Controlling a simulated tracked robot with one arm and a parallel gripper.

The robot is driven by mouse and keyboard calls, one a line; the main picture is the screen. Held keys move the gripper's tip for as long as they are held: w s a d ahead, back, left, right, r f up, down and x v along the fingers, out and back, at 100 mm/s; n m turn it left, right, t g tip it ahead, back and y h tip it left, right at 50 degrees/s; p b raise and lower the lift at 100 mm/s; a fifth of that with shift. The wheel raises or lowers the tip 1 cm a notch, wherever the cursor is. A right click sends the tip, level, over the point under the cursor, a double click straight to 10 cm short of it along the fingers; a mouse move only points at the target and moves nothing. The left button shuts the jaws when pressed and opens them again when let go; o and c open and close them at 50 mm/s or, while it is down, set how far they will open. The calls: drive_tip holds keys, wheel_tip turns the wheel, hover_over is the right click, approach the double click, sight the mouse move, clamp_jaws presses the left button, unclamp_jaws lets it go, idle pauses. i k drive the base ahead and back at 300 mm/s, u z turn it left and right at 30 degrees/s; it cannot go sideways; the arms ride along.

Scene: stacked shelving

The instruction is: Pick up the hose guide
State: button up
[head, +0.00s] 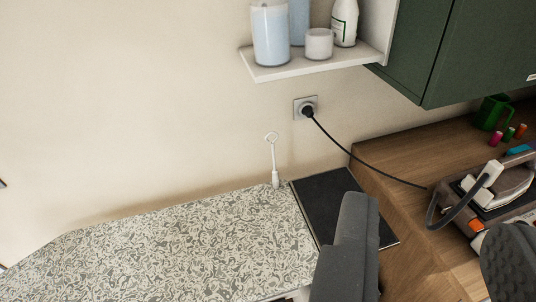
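The hose guide (273,160) is a thin white upright rod with a small ring at its top and a thicker base. It stands at the far right corner of the ironing board (190,245), close to the wall. My gripper (434,218) shows as two dark padded fingers at the lower right. They are wide apart with nothing held between them. The hose guide is up and to the left of the fingers, apart from them. The left finger covers part of the board's right end.
A dark flat panel (335,205) lies at the board's right end. An iron (495,190) with a black cord rests on the wooden counter (405,160). A white shelf (300,68) with bottles and a green cabinet (475,50) hang above. The patterned board top is clear.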

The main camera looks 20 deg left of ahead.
sight(276, 178)
drive_tip(key=i, duration=0.85)
drive_tip(key=z, duration=0.05)
